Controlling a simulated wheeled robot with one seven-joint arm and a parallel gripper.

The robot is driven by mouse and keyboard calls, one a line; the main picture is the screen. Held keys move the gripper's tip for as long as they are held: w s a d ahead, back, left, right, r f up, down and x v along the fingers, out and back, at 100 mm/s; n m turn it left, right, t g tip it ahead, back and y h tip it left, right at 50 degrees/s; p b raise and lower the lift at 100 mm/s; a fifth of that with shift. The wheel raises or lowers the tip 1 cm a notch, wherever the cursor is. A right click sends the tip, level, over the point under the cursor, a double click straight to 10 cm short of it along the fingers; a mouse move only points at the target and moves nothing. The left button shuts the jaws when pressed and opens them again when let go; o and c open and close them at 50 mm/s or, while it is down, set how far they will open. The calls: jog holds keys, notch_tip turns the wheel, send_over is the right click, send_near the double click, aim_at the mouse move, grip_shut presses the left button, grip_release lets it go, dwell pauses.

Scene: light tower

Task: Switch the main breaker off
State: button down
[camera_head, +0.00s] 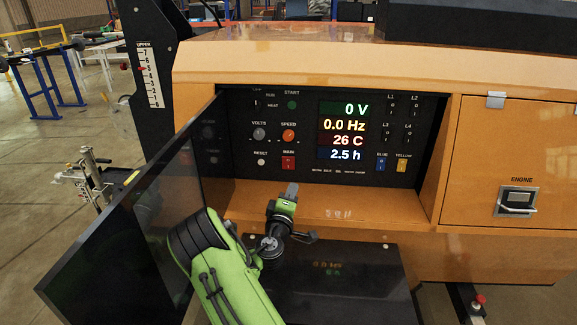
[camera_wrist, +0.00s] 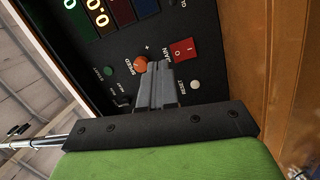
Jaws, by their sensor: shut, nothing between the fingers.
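The main breaker is a red rocker switch (camera_head: 288,163) under the label MAIN on the black control panel. In the wrist view the red rocker (camera_wrist: 184,49) shows I and O marks, just beyond and right of my fingertips. I cannot tell which side is pressed in. My gripper (camera_head: 292,187) is shut and empty, in front of the panel and just below the switch in the head view. In the wrist view its grey fingers (camera_wrist: 158,68) point at the panel and hide part of it near the MAIN label. No contact with the switch is visible.
An orange speed knob (camera_head: 288,135), a volts knob (camera_head: 259,134) and a reset button (camera_head: 261,162) sit close to the switch. The lit display (camera_head: 344,131) reads 0 V. A dark open door (camera_head: 130,215) stands left of my arm. An orange ledge (camera_head: 350,208) lies below the panel.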

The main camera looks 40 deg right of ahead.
aim_at(289, 160)
jog(key=n+t, duration=0.1)
jog(key=w+f+n+y, duration=0.1)
jog(key=w+a+f+n+t, duration=0.1)
jog(key=n, duration=0.1)
jog(key=shift+w+f+t+y, duration=0.15)
jog(key=shift+f+t+y, duration=0.1)
jog(key=shift+t+y, duration=0.05)
jog(key=p+x, duration=0.3)
jog(key=x, duration=1.1)
